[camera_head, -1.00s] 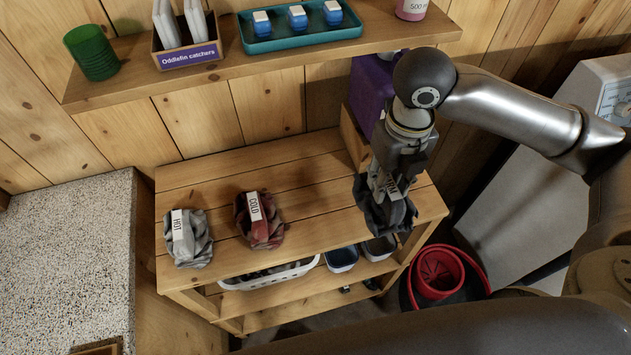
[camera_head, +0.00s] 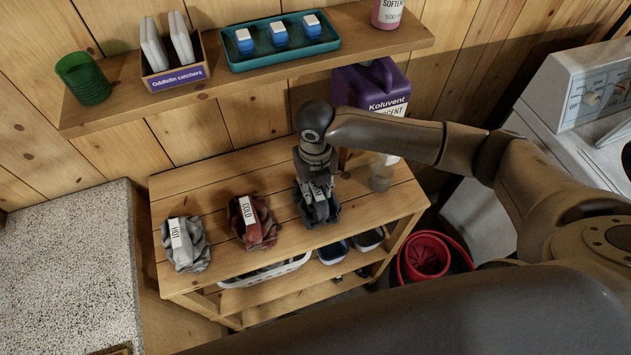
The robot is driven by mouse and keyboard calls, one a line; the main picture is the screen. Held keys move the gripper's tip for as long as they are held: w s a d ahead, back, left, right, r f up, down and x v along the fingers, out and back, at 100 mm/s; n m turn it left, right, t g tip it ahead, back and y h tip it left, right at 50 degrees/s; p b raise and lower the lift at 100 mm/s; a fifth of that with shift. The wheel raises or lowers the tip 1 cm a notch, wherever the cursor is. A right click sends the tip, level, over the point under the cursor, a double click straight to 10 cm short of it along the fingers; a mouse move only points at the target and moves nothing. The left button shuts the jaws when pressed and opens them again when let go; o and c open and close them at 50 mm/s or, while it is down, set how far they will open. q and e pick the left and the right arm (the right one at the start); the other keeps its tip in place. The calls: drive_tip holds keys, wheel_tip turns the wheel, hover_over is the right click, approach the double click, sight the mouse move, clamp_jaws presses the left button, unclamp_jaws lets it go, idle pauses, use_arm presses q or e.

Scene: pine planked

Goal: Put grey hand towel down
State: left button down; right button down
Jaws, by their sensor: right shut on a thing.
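The grey hand towel (camera_head: 333,213) is a dark grey crumpled bundle with a pale label, partly covered by my fingers. My right gripper (camera_head: 318,196) points down and is shut on it, right of the red bundle. The towel is at the wooden bench top (camera_head: 215,172), near its front edge; I cannot tell whether it touches the boards. My left gripper is not in view.
A light grey bundle (camera_head: 194,253) labelled HOT and a red bundle (camera_head: 262,232) labelled COLD sit to the left. A purple Koluvent jug (camera_head: 362,88) and a clear container (camera_head: 383,175) stand to the right. The shelf (camera_head: 235,97) is above the bench's back.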

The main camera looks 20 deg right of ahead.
drive_tip(key=shift+f, duration=0.2)
drive_tip(key=c, duration=1.1)
unclamp_jaws()
drive_tip(key=shift+f, duration=0.15)
wheel_tip(320, 180, up, 12)
drive_tip(key=b, duration=0.3)
drive_tip(key=shift+r+b, duration=0.2)
drive_tip(key=shift+b, duration=0.1)
